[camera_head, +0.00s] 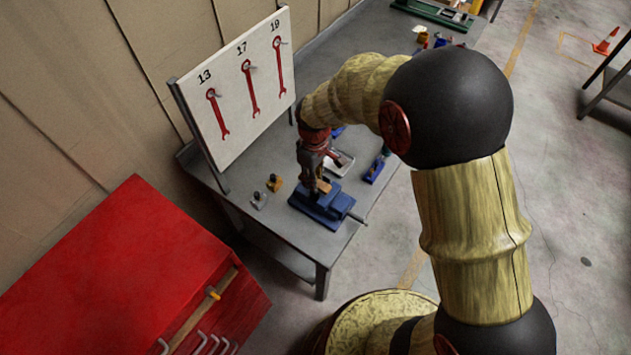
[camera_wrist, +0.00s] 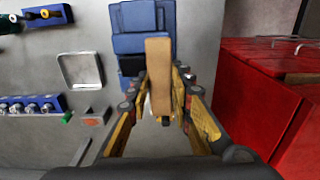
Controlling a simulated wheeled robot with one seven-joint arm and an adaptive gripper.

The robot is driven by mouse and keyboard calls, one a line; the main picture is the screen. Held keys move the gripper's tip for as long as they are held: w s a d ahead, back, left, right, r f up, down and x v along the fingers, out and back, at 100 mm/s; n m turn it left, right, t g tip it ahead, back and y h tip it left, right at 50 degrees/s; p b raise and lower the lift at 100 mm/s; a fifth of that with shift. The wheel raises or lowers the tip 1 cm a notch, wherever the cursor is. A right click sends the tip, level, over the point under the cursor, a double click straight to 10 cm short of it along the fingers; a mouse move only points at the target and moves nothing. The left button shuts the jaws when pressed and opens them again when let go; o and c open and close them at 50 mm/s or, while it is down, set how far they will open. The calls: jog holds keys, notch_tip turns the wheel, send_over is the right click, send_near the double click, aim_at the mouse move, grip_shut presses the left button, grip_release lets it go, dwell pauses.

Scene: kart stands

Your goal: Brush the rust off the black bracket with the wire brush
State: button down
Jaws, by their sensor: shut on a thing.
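My gripper (camera_head: 314,168) points down over the blue vise (camera_head: 318,207) on the grey bench. In the wrist view my gripper (camera_wrist: 160,100) is shut on the wire brush (camera_wrist: 158,72), whose tan wooden back lies lengthwise between the fingers. The brush also shows in the head view as a small tan piece (camera_head: 323,186) just above the vise. The vise (camera_wrist: 143,18) lies beyond and under the brush in the wrist view. I cannot make out the black bracket or its rust; dark parts at the vise are largely covered by brush and fingers. Bristle contact cannot be told.
A pale tray (camera_wrist: 80,70) and a blue rack (camera_wrist: 30,105) lie left of the brush in the wrist view. The wrench board (camera_head: 240,85) stands at the bench's back edge. A red cabinet (camera_head: 130,270) is close by. Small yellow and grey items (camera_head: 274,182) sit beside the vise.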

jog(key=shift+a+r+p, duration=0.25)
jog(key=shift+r+p, duration=0.2)
jog(key=shift+r, duration=0.6)
jog(key=shift+d+r+p, duration=0.1)
jog(key=shift+r+p, duration=0.75)
jog(key=shift+r, duration=0.5)
